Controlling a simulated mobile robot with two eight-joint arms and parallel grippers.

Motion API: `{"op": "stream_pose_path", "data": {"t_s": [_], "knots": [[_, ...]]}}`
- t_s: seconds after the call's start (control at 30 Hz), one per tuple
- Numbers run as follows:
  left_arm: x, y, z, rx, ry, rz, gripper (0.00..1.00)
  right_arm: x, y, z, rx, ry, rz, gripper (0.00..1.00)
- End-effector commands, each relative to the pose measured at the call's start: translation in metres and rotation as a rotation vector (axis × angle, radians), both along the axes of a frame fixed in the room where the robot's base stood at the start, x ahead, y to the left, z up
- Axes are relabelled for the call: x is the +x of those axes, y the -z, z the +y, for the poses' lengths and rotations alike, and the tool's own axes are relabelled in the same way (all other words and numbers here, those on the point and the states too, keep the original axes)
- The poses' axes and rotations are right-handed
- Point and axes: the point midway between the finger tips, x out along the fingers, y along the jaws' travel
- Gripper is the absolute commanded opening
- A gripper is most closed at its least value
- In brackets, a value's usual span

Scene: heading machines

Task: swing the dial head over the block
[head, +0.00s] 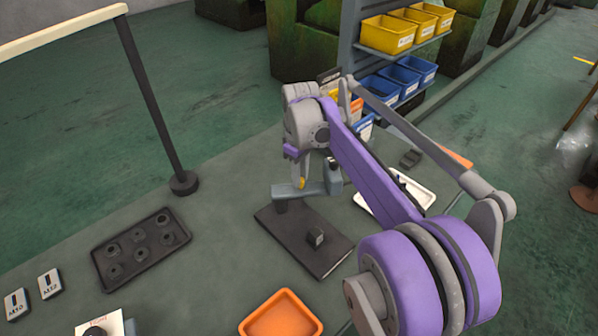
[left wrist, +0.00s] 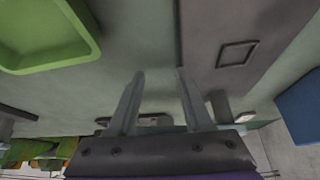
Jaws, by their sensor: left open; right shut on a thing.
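The gauge stand has a dark base plate (head: 275,225) on the bench, with a small dark block (head: 316,237) on it. The blue-grey swing arm of the dial head (head: 316,189) reaches over the plate from the post at its left end. A dark-topped upright part (head: 334,172) is at its right end. Seen from here, the block lies below the arm; exact alignment is unclear. My right gripper (head: 299,184) points down at the arm and is shut on it, its fingertips partly hidden. My left gripper (left wrist: 160,74) is open and empty in the left wrist view.
A black tray of round parts (head: 140,246), an orange tray (head: 281,316) and a white tray (head: 420,192) lie around the plate. Yellow bins (head: 388,34) and blue bins (head: 377,90) stand behind. A green tray (left wrist: 50,35) shows in the left wrist view.

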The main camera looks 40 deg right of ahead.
Motion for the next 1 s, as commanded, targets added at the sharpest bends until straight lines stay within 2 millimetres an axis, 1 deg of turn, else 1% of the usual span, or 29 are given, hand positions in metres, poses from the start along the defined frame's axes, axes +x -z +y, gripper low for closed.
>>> {"op": "stream_pose_path", "data": {"t_s": [0.2, 0.6, 0.8, 1.0], "knots": [[0.0, 0.0, 0.0, 0.0, 0.0, 0.0, 0.5, -0.01, 0.0, 0.007, 0.0, 0.204, 0.001, 0.0], [0.0, -0.001, 0.0, 0.0, 0.0, -0.001, 0.5, -0.022, 0.0, 0.024, 0.0, 0.579, 0.001, 0.0], [0.001, -0.002, 0.0, 0.0, 0.0, -0.001, 0.5, -0.025, 0.0, 0.032, 0.001, 0.742, 0.001, 0.0], [0.001, -0.002, 0.0, 0.0, 0.0, -0.001, 0.5, -0.027, 0.0, 0.039, 0.001, 0.864, 0.002, 0.0]]}}
